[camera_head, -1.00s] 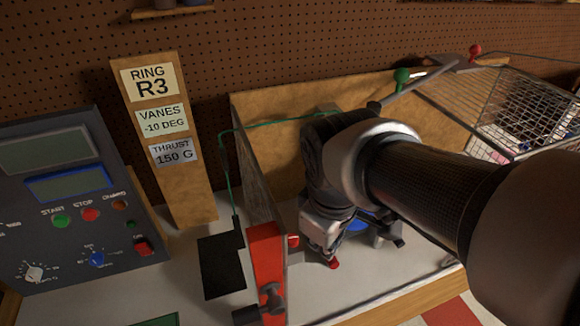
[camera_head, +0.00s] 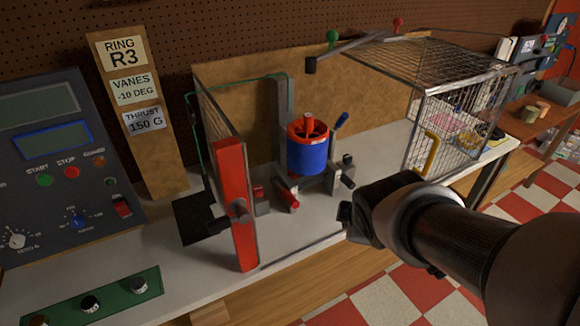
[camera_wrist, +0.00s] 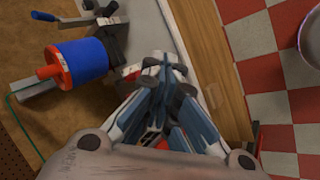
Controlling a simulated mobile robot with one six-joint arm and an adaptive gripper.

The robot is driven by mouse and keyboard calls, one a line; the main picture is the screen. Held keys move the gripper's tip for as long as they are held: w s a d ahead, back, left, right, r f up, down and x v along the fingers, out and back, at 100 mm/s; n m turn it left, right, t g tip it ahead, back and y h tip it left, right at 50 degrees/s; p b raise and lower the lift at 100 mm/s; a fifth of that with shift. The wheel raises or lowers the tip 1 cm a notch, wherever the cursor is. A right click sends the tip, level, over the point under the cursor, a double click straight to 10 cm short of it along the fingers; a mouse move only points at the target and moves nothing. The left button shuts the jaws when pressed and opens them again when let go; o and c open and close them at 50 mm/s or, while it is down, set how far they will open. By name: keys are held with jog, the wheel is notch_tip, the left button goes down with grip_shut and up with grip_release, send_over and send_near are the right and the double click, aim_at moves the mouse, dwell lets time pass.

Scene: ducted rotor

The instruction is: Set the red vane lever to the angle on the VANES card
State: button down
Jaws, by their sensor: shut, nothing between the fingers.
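The VANES card (camera_head: 134,88) on the wooden post reads -10 DEG. A red-ended lever (camera_head: 289,201), which looks like the vane lever, sticks out low in front of the rotor, tilted toward the front right. I cannot read its angle. The ducted rotor (camera_head: 308,155), a blue drum with a red ring, stands behind it. It also shows in the wrist view (camera_wrist: 82,62). My gripper (camera_head: 346,214) is right of the lever, apart from it, near the bench's front edge. In the wrist view its fingers (camera_wrist: 163,72) are shut and empty.
A red upright panel frame (camera_head: 236,205) stands left of the lever. A blue-handled lever (camera_head: 341,122) and a dark knob (camera_head: 347,183) are right of the rotor. A wire guard (camera_head: 465,100) with a yellow handle stands open at right. The console (camera_head: 60,165) is left.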

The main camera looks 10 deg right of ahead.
jog(key=w+a+f+n+t+y+b, duration=0.1)
jog(key=w+a+f+n+y, duration=0.1)
jog(key=w+f+n, duration=0.3)
jog(key=w+a+f+n+y+b, duration=0.2)
jog(key=w+f+n, duration=0.4)
jog(key=f+n, duration=0.5)
jog(key=w+a+f+n+t+y+b, duration=0.1)
jog(key=w+a+f+n+y+b, duration=0.1)
jog(key=w+f+n, duration=0.4)
jog(key=shift+w+a+f+n+t, duration=0.15)
jog(key=shift+a+f+n, duration=0.1)
jog(key=shift+f+n, duration=0.45)
jog(key=shift+w+a+f+n+t, duration=0.1)
jog(key=shift+a+f+n+t, duration=0.1)
jog(key=shift+f+n, duration=0.45)
jog(key=r, duration=0.1)
jog(key=w+r, duration=0.1)
jog(key=r, duration=0.1)
jog(key=shift+w+d+r+p, duration=0.15)
jog(key=shift+w+p, duration=0.1)
jog(key=shift+p, duration=0.1)
jog(key=shift+w+r, duration=0.2)
jog(key=shift+r, duration=0.15)
